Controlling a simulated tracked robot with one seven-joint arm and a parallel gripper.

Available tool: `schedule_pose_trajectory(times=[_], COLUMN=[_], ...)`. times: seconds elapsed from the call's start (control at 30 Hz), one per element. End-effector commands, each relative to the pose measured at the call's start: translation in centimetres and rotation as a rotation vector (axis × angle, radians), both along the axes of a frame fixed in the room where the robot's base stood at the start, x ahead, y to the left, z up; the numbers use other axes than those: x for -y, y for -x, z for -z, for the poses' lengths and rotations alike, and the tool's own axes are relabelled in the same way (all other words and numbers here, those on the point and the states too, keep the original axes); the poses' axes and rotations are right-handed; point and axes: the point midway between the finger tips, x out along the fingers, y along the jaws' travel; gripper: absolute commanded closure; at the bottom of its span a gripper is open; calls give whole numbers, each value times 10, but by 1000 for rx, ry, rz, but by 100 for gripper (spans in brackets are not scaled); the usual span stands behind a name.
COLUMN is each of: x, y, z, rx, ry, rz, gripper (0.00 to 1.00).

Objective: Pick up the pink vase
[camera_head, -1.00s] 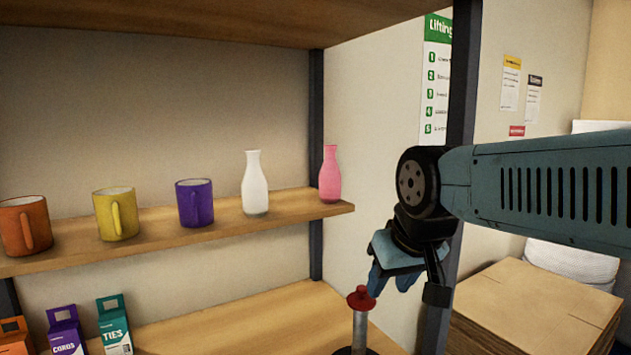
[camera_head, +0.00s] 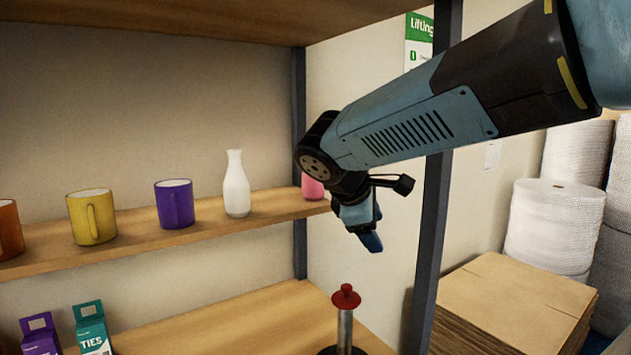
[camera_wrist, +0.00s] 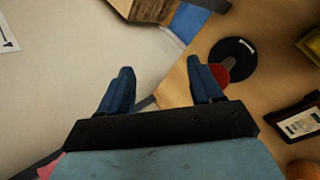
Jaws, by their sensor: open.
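The pink vase (camera_head: 312,187) stands at the right end of the middle shelf. In the head view my arm hides its upper part and right side, so only a lower piece shows. In the wrist view a small pink patch, probably the vase (camera_wrist: 48,166), shows at the bottom left edge. My gripper (camera_head: 370,232) is open and empty. It points downward, in front of and to the right of the vase, a little below the shelf's level. The wrist view shows its two blue fingers apart with nothing between them (camera_wrist: 162,92).
A white vase (camera_head: 236,186) stands just left of the pink one, then a purple mug (camera_head: 174,204) and a yellow mug (camera_head: 92,217). A red-topped post (camera_head: 345,320) stands on the lower shelf below my gripper. The dark shelf upright (camera_head: 433,240) is to the right.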

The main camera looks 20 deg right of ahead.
Motion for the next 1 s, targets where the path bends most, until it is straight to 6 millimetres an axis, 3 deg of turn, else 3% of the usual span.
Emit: schedule_pose_trajectory(times=[0.27,0.5,0.77,0.87,1.0], x=[-25,-80,-128,-131,-119], y=[-83,-148,-180,-185,-197], z=[-45,-86,-111,-114,-114], rx=[-184,-301,-355,-361,-362], ry=[515,950,1219,1249,1255], rz=[-337,-535,-612,-617,-617], gripper=[35,35,35,35,35])
